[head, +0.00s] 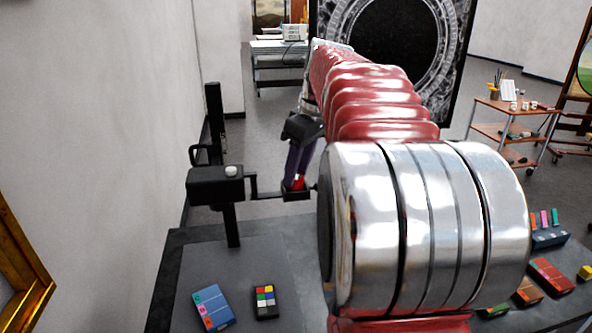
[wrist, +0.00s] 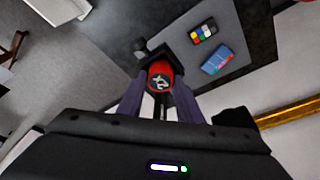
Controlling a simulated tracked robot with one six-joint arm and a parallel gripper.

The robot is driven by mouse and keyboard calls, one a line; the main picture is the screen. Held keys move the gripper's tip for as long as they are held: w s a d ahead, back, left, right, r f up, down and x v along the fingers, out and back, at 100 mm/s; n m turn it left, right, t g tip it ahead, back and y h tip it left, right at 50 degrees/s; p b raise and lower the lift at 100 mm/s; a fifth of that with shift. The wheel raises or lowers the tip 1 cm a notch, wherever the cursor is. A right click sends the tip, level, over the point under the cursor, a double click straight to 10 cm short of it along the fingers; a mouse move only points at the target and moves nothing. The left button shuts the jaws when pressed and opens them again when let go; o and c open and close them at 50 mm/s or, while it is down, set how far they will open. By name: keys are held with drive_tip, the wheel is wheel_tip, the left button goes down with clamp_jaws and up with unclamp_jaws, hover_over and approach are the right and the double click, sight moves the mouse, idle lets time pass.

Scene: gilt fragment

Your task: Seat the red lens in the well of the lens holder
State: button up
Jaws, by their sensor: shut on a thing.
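The red lens (wrist: 160,70), a red round piece with a pale mark on its face, is between the purple-grey fingers of my gripper (wrist: 158,88) in the wrist view. In the head view the red lens (head: 299,182) shows as a small red patch at the fingertips of my gripper (head: 297,179), which points down. The black lens holder (head: 297,195) is at the end of a thin arm from a black upright stand, directly under the fingertips. Whether the lens touches the holder or is inside its well is hidden.
The stand's black box (head: 215,185) and post rise left of my gripper. A blue case (head: 212,308) and a palette of coloured squares (head: 265,301) lie on the grey table. More coloured blocks (head: 548,276) are at right. A gilt frame (head: 22,265) is at far left.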

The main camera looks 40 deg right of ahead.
drive_tip(key=o, duration=1)
drive_tip(key=shift+f, duration=0.1)
drive_tip(key=shift+o, duration=0.2)
drive_tip(key=v, duration=1.2)
drive_tip(key=s+a+f+m+t, duration=0.1)
drive_tip(key=s+a+f, duration=0.3)
drive_tip(key=a+f, duration=0.3)
drive_tip(key=s+a+f+m, duration=0.1)
drive_tip(key=s+a+f, duration=0.3)
drive_tip(key=a+f, duration=0.4)
drive_tip(key=s+a+f+m+t, duration=0.1)
drive_tip(key=s+a+f, duration=0.3)
drive_tip(key=a+f, duration=0.4)
drive_tip(key=a, duration=0.5)
drive_tip(key=shift+s+a+f+t+h, duration=0.2)
drive_tip(key=shift+f+t+h, duration=0.1)
drive_tip(key=shift+h, duration=0.1)
